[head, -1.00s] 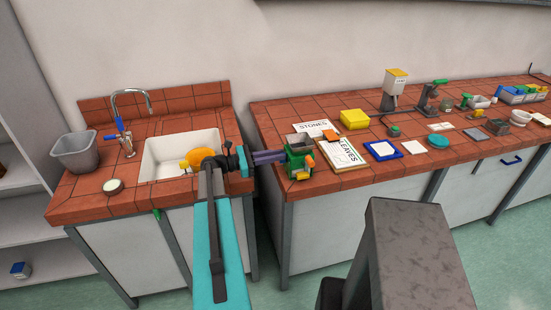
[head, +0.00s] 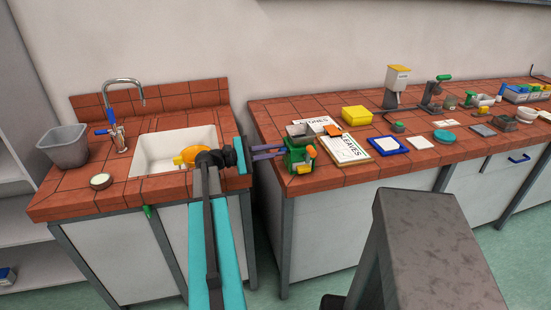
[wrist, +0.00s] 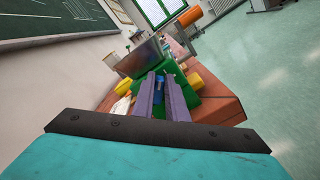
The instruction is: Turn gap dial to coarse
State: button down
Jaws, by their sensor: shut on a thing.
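A green grinder (head: 298,165) with a grey hopper on top and an orange part at its side stands at the left front corner of the right-hand bench. In the wrist view its green body (wrist: 178,88) fills the space around my fingertips. My gripper (head: 281,152) reaches in from the left, its purple fingers against the grinder's near left side. In the wrist view my gripper (wrist: 160,88) is shut on a small blue piece (wrist: 159,82), which looks like the gap dial. The fingers hide most of it, and its setting cannot be read.
The LEAVES board (head: 346,149) and the STONES card (head: 322,122) lie close beside the grinder. A yellow box (head: 356,115) stands behind. A gap separates this bench from the sink bench (head: 100,205) on the left.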

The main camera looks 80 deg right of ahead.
jog(key=m+b, duration=0.1)
jog(key=b, duration=0.1)
jog(key=f+m+b, duration=0.1)
jog(key=m+b, duration=0.3)
jog(key=shift+s+a+f+b, duration=0.2)
jog(key=shift+a+f+b, duration=0.1)
jog(key=shift+b, duration=0.1)
jog(key=m+b, duration=0.4)
jog(key=c, duration=1.8)
grip_release()
jog(key=shift+o, duration=0.2)
jog(key=shift+b+v, duration=0.3)
jog(key=shift+v, duration=0.55)
jog(key=v, duration=1.2)
jog(key=shift+b, duration=0.4)
